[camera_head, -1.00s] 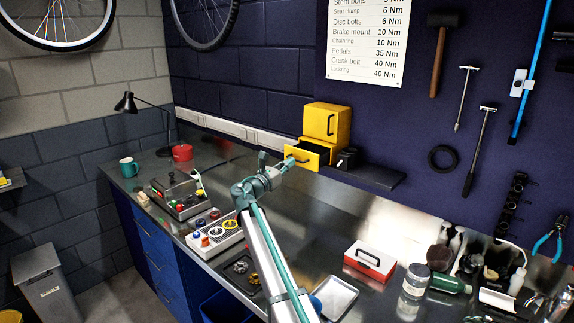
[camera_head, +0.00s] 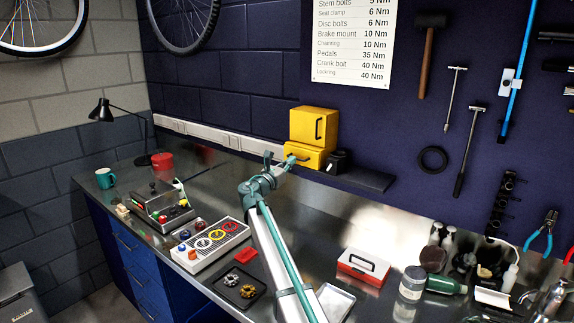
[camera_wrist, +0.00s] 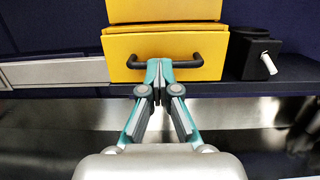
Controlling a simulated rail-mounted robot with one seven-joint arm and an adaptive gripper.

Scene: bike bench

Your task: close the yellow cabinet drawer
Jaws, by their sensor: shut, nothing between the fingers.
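The yellow cabinet (camera_head: 313,125) stands on a dark shelf against the back wall. My gripper (camera_head: 287,160) is at the drawer front. In the wrist view its fingertips (camera_wrist: 159,64) are shut together, empty, at the middle of the handle. The fingertips hide the handle's middle, and I cannot tell whether they touch it.
A small black block with a white peg (camera_wrist: 262,58) stands right of the cabinet on the shelf (camera_head: 362,178). The bench just below the shelf is clear.

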